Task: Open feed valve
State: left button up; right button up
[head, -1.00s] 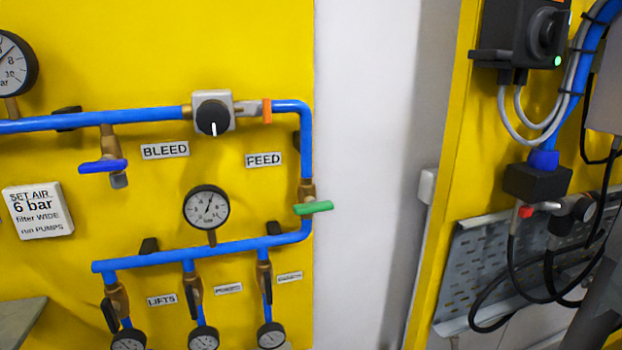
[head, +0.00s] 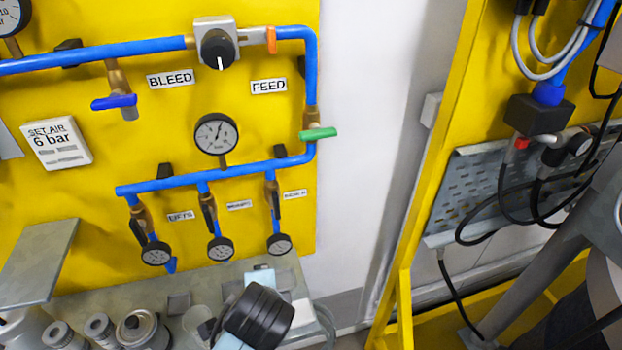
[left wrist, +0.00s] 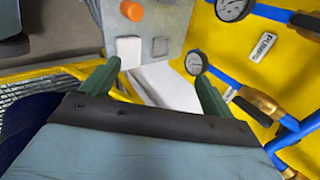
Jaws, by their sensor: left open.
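The feed valve's green handle (head: 318,134) is at the right edge of the yellow panel, below the FEED label (head: 268,86). The handle lies roughly level, crosswise to the upright blue pipe (head: 311,80). In the left wrist view my left gripper (left wrist: 157,87) is open, its two green fingers apart with nothing between them. It faces small gauges and a grey plate, and the green handle does not show there. In the head view only a black and pale blue part, seemingly my left arm, shows low in the middle, well below the handle. My right gripper is not in view.
A blue BLEED handle (head: 114,102) and a black knob (head: 218,49) are on the upper pipe. A gauge (head: 216,133) and several small valves sit below. A grey shelf (head: 40,262) juts out at left. White wall (head: 365,150) lies right of the handle.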

pick_arm(q)
jog(key=w+d+r+m+t+y, duration=0.1)
jog(key=w+d+r+m+t, duration=0.3)
jog(key=r, duration=0.3)
jog(key=w+d+r+m+t+y, duration=0.1)
jog(key=w+d+r+m, duration=0.3)
jog(key=r+m, duration=0.2)
jog(key=m+t+y+p, duration=0.1)
jog(key=m+t+y, duration=0.1)
jog(key=m+t, duration=0.4)
send_near(320, 135)
jog(key=shift+m+g, duration=0.3)
jog(key=shift+m, duration=0.1)
jog(key=x, duration=0.4)
jog(key=p+x, duration=0.1)
jog(key=x, duration=0.3)
jog(key=p+x, duration=0.1)
jog(key=x, duration=0.3)
jog(key=shift+w+a+r, duration=0.1)
jog(key=shift+w+r, duration=0.2)
jog(key=shift+w, duration=0.1)
jog(key=c, duration=1)
